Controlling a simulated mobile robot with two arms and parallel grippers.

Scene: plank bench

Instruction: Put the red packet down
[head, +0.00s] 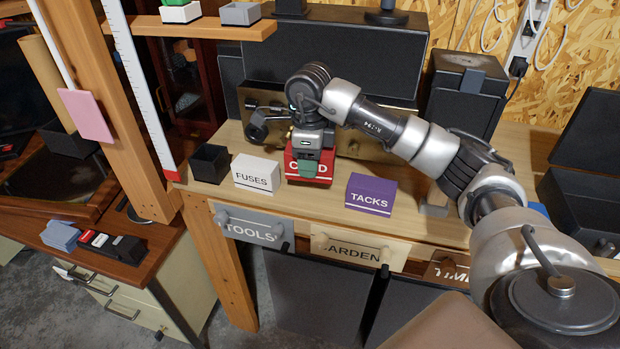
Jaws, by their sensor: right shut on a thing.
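The red packet (323,169), a small box with partly covered white lettering, is at the bench top between the white FUSES box and the purple TACKS box. My right gripper (306,166) reaches down over it from above and is shut on it; the gripper's greenish finger covers the middle of the lettering. The packet is upright. I cannot tell whether its underside touches the bench top (333,205) or is slightly above it. My left gripper is not in view.
The FUSES box (256,174) stands left of the packet, the TACKS box (370,194) right. A small black open bin (209,163) is at the far left. A wooden post (113,110) with a white ruler rises at the bench's left. Labelled drawers (250,228) line the front.

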